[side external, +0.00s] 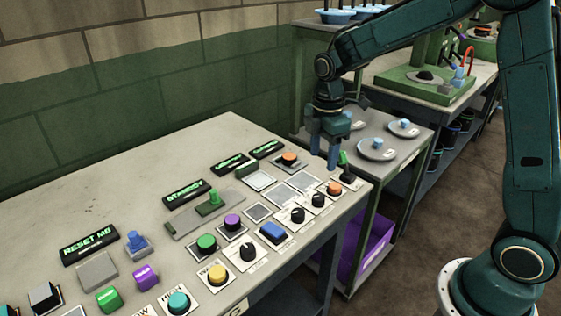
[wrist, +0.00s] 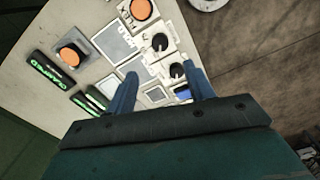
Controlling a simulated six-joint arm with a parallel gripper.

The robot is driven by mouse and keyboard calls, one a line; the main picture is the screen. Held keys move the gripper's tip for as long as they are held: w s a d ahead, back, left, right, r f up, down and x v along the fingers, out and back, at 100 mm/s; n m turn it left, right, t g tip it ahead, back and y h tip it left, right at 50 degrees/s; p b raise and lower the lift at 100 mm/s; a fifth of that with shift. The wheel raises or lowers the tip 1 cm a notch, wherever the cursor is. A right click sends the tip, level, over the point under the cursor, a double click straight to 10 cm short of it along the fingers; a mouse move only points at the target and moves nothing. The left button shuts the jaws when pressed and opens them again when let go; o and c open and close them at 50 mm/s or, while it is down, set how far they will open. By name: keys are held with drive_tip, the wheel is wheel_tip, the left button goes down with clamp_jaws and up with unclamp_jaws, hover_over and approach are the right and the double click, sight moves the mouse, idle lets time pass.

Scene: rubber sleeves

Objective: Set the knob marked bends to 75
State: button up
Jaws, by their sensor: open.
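Several black rotary knobs on white plates stand along the right front of the control table. In the side view they are a right one (side external: 318,199), a middle one (side external: 297,215) and a larger left one (side external: 249,251). I cannot read which is marked bends, nor their settings. The wrist view shows two black knobs, one upper (wrist: 160,42) and one lower (wrist: 177,70). My gripper (side external: 325,155) is open and empty above the table's far right end, pointing down. In the wrist view its fingertips (wrist: 163,76) are apart, with the lower knob appearing between them.
Small displays (side external: 184,193) stand behind. The table's back left is bare. A side table with grey discs (side external: 377,148) stands beyond.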

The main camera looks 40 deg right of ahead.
sight(319, 196)
wheel_tip(319, 196, down, 12)
drive_tip(key=shift+f, duration=0.15)
idle(0.5)
drive_tip(key=shift+c, duration=0.4)
drive_tip(key=c, duration=0.9)
